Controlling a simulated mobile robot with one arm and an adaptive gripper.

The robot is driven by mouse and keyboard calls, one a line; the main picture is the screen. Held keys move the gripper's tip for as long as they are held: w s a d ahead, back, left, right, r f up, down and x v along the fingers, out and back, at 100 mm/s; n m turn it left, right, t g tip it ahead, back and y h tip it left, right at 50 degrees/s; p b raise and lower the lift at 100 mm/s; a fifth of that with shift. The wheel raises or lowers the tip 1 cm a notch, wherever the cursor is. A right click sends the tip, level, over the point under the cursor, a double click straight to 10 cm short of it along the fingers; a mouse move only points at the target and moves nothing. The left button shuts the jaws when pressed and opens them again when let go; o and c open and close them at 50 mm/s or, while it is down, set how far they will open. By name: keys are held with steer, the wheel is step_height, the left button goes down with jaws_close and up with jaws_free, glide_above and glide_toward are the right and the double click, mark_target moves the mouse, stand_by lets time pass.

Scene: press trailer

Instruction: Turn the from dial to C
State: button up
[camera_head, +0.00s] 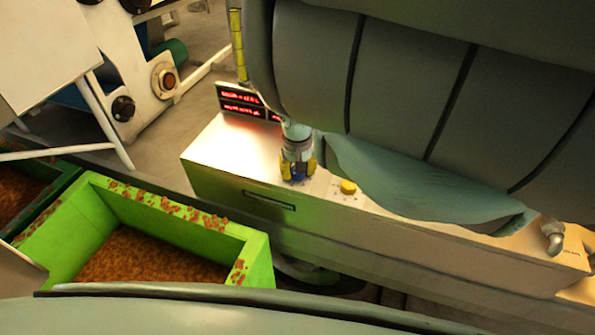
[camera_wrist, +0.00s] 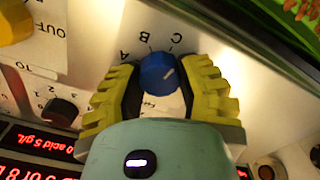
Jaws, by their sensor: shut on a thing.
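The blue dial (camera_wrist: 157,75) sits between the yellow ribbed fingers of my gripper (camera_wrist: 160,88) in the wrist view. My gripper is shut on it, one finger on each side. Letters A, B and C are printed around the dial's far side. The white mark on the dial points up and right, to the C side; I cannot tell whether it lines up exactly with C. No "from" label is readable.
A yellow knob (camera_head: 348,187) stands on the panel (camera_head: 225,165) right of my gripper. A green bin (camera_head: 258,262) stands in front. My arm hides much of the panel's right.

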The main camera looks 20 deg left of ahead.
steer(key=shift+n+b, duration=0.35)
steer(key=shift+n, duration=0.75)
steer(key=o, duration=1.3)
steer(key=shift+c, duration=0.2)
steer(key=shift+r, duration=0.1)
step_height(320, 180, up, 6)
steer(key=shift+w+d+r, duration=0.1)
steer(key=shift+r, duration=0.55)
